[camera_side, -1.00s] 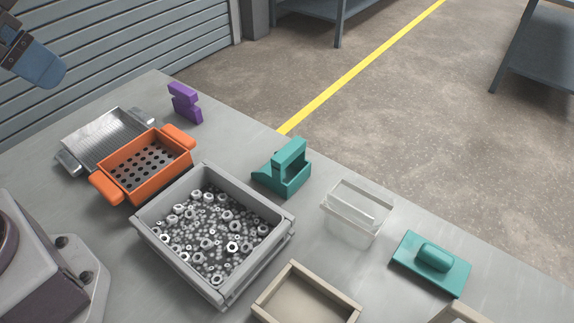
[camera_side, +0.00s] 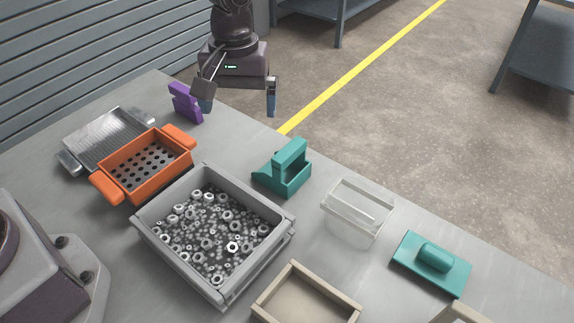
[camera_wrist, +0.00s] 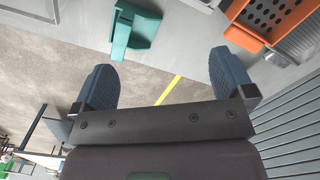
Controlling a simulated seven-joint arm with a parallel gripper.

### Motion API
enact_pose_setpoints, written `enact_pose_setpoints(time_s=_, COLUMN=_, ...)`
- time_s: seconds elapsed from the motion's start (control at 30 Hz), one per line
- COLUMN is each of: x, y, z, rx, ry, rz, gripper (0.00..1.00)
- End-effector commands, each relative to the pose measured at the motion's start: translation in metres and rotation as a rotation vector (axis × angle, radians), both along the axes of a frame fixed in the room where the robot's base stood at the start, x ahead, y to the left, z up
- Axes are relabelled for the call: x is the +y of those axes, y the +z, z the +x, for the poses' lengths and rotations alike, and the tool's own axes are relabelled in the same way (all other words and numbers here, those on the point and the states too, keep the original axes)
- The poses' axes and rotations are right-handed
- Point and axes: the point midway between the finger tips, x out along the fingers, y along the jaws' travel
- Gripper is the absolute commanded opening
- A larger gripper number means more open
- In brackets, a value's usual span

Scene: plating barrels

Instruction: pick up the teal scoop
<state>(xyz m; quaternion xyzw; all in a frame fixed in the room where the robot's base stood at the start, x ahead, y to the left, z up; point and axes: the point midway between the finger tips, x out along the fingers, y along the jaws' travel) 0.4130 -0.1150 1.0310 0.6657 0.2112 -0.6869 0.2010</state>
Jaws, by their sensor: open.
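The teal scoop (camera_side: 284,168) stands on the grey table behind the grey bin of nuts, its raised handle uppermost. It also shows in the wrist view (camera_wrist: 134,32), above the gap between my fingers and a little to its left. My gripper (camera_side: 238,108) is open and empty, above the table's far edge, behind and left of the scoop and apart from it. Its blue fingers also show wide apart in the wrist view (camera_wrist: 163,82). A second teal thing, a flat plate with a rounded grip (camera_side: 431,263), lies at the right of the table.
A grey bin (camera_side: 270,256) of nuts stands just in front of the scoop. An orange perforated basket (camera_side: 112,190) and metal tray (camera_side: 70,164) lie left. A purple block (camera_side: 184,103) is close to my gripper. A clear box (camera_side: 357,212) and beige tray (camera_side: 268,310) stand right.

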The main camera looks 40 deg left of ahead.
Motion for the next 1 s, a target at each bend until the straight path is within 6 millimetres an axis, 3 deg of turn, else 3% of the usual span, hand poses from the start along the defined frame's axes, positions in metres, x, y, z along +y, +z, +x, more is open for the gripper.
enact_pose_setpoints(time_s=0.1, x=-0.022, y=-0.04, z=0.029, rx=0.025, ry=0.245, rz=0.028, gripper=1.0)
enact_pose_setpoints(time_s=0.2, x=-0.034, y=-0.056, z=0.05, rx=0.013, ry=0.471, rz=0.037, gripper=1.0)
enact_pose_setpoints(time_s=0.33, x=-0.042, y=-0.046, z=0.072, rx=-0.029, ry=0.726, rz=0.015, gripper=1.0)
enact_pose_setpoints(time_s=0.43, x=-0.044, y=-0.04, z=0.076, rx=-0.037, ry=0.866, rz=0.006, gripper=1.0)
enact_pose_setpoints(time_s=0.63, x=-0.043, y=-0.048, z=0.074, rx=-0.03, ry=0.98, rz=0.014, gripper=1.0)
enact_pose_setpoints(time_s=1.0, x=-0.042, y=-0.11, z=0.074, rx=-0.031, ry=0.981, rz=0.013, gripper=1.0)
